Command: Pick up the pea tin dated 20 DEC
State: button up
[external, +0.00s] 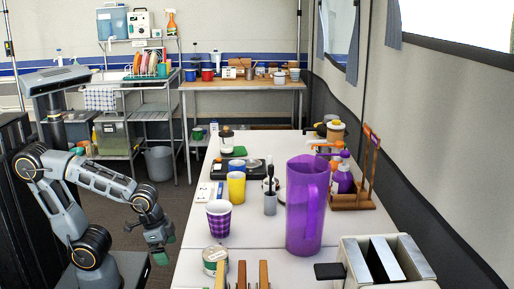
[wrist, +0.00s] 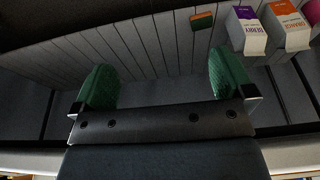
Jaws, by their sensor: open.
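A short tin (external: 215,260) with a pale lid and a greenish label stands on the white table near its front left edge. Its date cannot be read, so I cannot tell whether it is the 20 DEC pea tin. My gripper (external: 160,250) hangs beside the table's left edge, left of that tin and apart from it. In the wrist view my gripper (wrist: 163,88) shows its two green pads wide apart with nothing between them. No tin shows in the wrist view.
A purple checkered cup (external: 218,218), a yellow cup (external: 236,187) and a tall purple pitcher (external: 307,205) stand on the white table (external: 262,237). A toaster (external: 382,262) is front right. The wrist view shows a berry carton (wrist: 246,28), an orange carton (wrist: 287,27) and a sponge (wrist: 202,21).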

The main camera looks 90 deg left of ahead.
jog(key=shift+c, duration=0.6)
